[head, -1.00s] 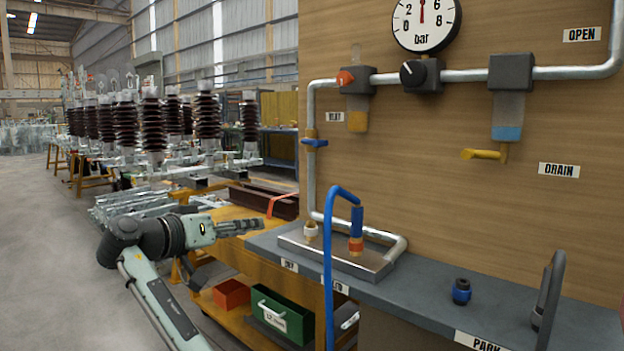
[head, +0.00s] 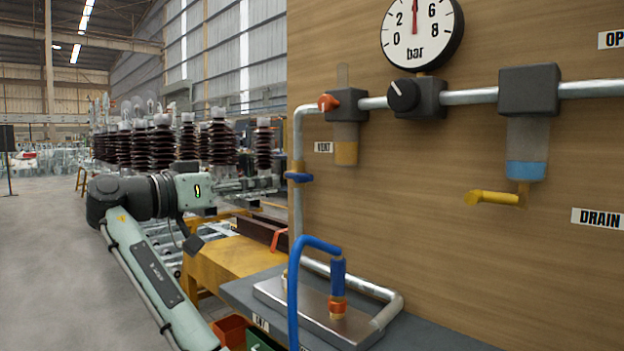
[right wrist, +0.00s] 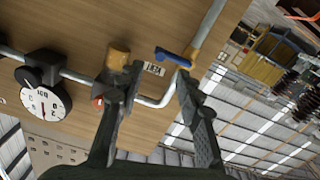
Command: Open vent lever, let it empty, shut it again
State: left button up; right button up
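The vent lever is a blue handle (head: 299,177) on the upright pipe, beside the VENT label (head: 324,147); it lies about level, across the pipe. My right gripper (head: 262,187) is left of the lever in the head view, pointing at it and apart from it. In the right wrist view, which is turned over, my right gripper (right wrist: 160,76) is open and empty. The blue lever (right wrist: 175,57) shows just past its fingertips, closer to the right-hand one. The gauge (head: 422,32) needle points straight up, between 2 and 6. My left gripper is not in view.
A black regulator knob (head: 404,95) and yellow drain lever (head: 492,198) are to the right. A blue hose (head: 297,280) arches over the metal tray (head: 275,294) below. Insulators stand behind on the left.

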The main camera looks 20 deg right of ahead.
aim_at(293, 179)
jog(key=p+x, duration=0.1)
jog(key=x, duration=0.6)
jog(key=shift+w+d, duration=0.25)
jog(key=shift+d, duration=0.45)
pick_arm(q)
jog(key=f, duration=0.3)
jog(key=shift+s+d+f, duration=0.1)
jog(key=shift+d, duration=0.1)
pick_arm(e)
jog(key=shift+c, duration=0.6)
grip_shut()
